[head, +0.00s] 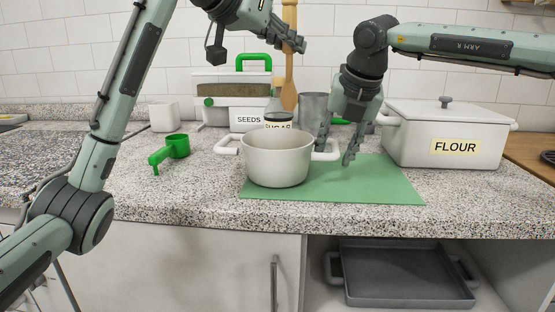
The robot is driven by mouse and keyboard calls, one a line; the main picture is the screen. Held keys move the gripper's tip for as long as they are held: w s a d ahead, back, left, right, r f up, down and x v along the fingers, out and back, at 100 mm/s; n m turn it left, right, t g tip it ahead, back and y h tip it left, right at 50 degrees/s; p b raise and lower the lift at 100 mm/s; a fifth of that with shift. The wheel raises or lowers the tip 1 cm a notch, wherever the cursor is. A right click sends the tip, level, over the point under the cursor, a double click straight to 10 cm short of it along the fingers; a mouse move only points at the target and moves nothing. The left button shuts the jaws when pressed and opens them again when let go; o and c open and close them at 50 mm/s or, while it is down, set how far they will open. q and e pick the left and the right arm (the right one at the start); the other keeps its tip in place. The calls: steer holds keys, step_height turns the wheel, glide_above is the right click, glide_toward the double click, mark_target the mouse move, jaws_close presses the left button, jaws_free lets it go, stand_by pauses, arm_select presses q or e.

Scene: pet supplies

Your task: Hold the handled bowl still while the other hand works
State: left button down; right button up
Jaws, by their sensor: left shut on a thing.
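The handled bowl (277,160) is white and stands upright on a green mat (375,185), with a loop handle on each side. My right gripper (337,150) points down at the bowl's right handle (326,156), its fingers visibly apart, one near the handle and one to its right. I cannot tell whether it touches the handle. My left gripper (291,43) is high above and behind the bowl, shut on the handle of a wooden spoon (289,92). The spoon hangs upright, its broad end down. The bowl's inside is mostly hidden.
A green scoop (178,147) lies left of the bowl. Behind it stand a SEEDS container (247,117), a SUGAR jar (276,108) and a metal cup (312,107). A large FLOUR box (445,138) stands at right.

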steer(key=v, duration=1.1)
steer(key=shift+s+r, duration=0.2)
steer(key=shift+r, duration=0.15)
steer(key=shift+d, duration=0.1)
